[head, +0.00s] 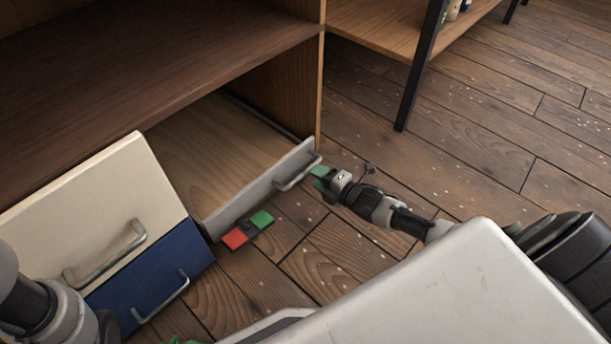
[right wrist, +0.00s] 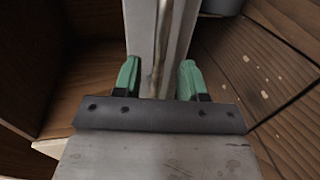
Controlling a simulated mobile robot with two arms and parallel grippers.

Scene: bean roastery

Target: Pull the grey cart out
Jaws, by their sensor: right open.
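The grey cart (head: 242,198) stands low in the wooden cabinet, with its front panel partly out and its pale wooden inside showing. Its metal handle (head: 298,178) is near the right end of the front. My right gripper (head: 320,176) is at the handle. In the right wrist view its green fingers (right wrist: 159,80) are open, one on each side of the handle bar (right wrist: 161,45), and the grey front lies beyond. My left arm comes in at the lower left. Small green bits (head: 182,341) at the bottom edge may be its fingertips.
A cream front (head: 90,205) and a blue front (head: 150,275), each with a handle, stand left of the grey cart. A red tile (head: 234,239) and a green tile (head: 262,219) lie before it. A dark-legged shelf (head: 419,75) stands at the back. Floor to the right is clear.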

